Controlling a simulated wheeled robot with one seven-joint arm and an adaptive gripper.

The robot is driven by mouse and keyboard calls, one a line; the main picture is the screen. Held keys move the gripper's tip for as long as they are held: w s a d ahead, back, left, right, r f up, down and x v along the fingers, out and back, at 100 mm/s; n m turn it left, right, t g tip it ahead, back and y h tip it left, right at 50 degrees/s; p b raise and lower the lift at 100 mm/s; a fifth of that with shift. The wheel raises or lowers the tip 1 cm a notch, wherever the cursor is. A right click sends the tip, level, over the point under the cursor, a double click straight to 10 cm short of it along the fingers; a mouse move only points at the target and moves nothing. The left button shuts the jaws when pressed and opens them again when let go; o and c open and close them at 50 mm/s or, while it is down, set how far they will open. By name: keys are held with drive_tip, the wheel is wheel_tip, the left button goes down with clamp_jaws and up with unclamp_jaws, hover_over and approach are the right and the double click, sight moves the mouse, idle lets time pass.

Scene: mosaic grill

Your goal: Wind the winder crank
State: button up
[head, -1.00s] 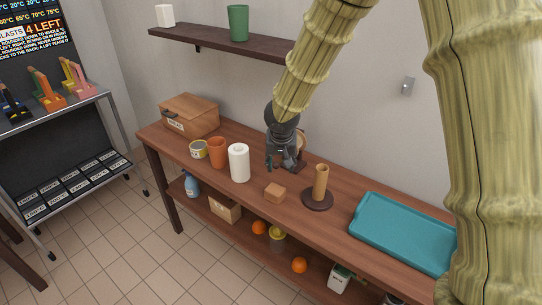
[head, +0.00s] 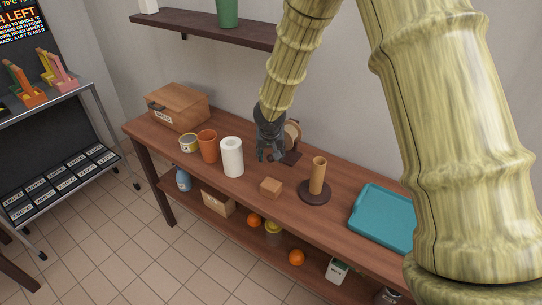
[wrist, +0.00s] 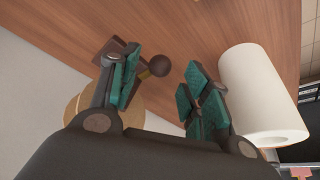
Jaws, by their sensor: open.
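The winder stands on the bench near the wall, with a tan round disc (head: 292,133) and a dark base (head: 292,157). In the head view my gripper (head: 269,156) hangs just left of it and partly covers it. In the wrist view the tan disc (wrist: 75,111) lies behind the left finger, and the base (wrist: 113,50) shows beyond that finger. A dark round crank knob (wrist: 160,65) shows between my open fingers (wrist: 161,84), near the left fingertip. I cannot tell whether a finger touches it. The crank arm is mostly hidden.
A white paper roll (head: 232,157) stands close by, right of the right finger in the wrist view (wrist: 262,95). A small wooden block (head: 271,187), an upright tube on a round stand (head: 318,178) and a teal tray (head: 384,217) are on the bench. A shelf (head: 205,28) hangs above.

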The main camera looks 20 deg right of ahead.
drive_tip(key=shift+x, duration=1.4)
drive_tip(key=shift+c, duration=0.5)
clamp_jaws()
